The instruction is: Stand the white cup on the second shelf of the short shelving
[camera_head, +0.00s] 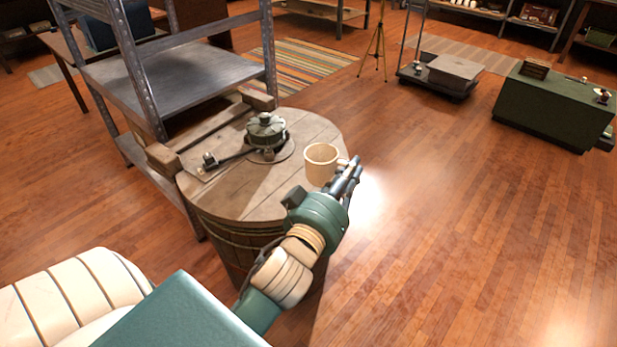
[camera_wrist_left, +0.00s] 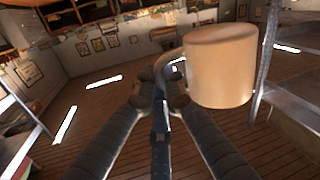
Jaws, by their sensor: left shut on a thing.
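The white cup (camera_head: 321,165) looks cream-coloured and upright in the head view, over the right edge of the barrel top. My left gripper (camera_head: 351,168) is to its right and shut on the cup's handle. In the left wrist view the cup (camera_wrist_left: 221,68) hangs to the right of the closed fingertips (camera_wrist_left: 165,85), with its handle between them. I cannot tell the exact gap between cup and barrel. The short shelving (camera_head: 128,86) is grey metal, at the left behind the barrel, with a wide bare shelf board showing. My right gripper is not in view.
A wooden barrel (camera_head: 240,200) with a metal mechanism (camera_head: 266,132) on top stands in front of the shelving. A green chest (camera_head: 548,108), a low cart (camera_head: 440,85) and a tripod (camera_head: 376,45) stand farther back. The wooden floor at right is clear.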

